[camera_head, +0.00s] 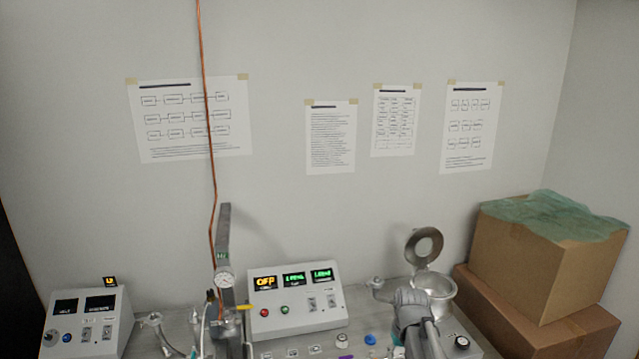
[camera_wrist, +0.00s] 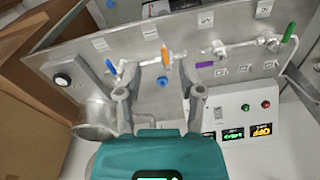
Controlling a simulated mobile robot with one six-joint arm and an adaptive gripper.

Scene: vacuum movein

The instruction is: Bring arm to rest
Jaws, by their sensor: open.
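In the wrist view, my gripper (camera_wrist: 160,92) has its two grey fingers spread apart with nothing held between them. Its teal body fills the bottom middle. The fingers are over the steel bench panel (camera_wrist: 215,85), and an orange-handled valve (camera_wrist: 165,56) and a blue knob (camera_wrist: 163,82) show beyond and between the fingertips. In the head view, a grey part of my arm rises at the bottom right of centre, in front of the open-lidded metal chamber (camera_head: 436,285). The fingers are not clearly seen there.
A control box (camera_head: 298,305) with lit displays reading OFF stands at the wall. Another box (camera_head: 88,322) stands at left. Stacked cartons (camera_head: 535,252) fill the right. The air above the bench is mostly clear.

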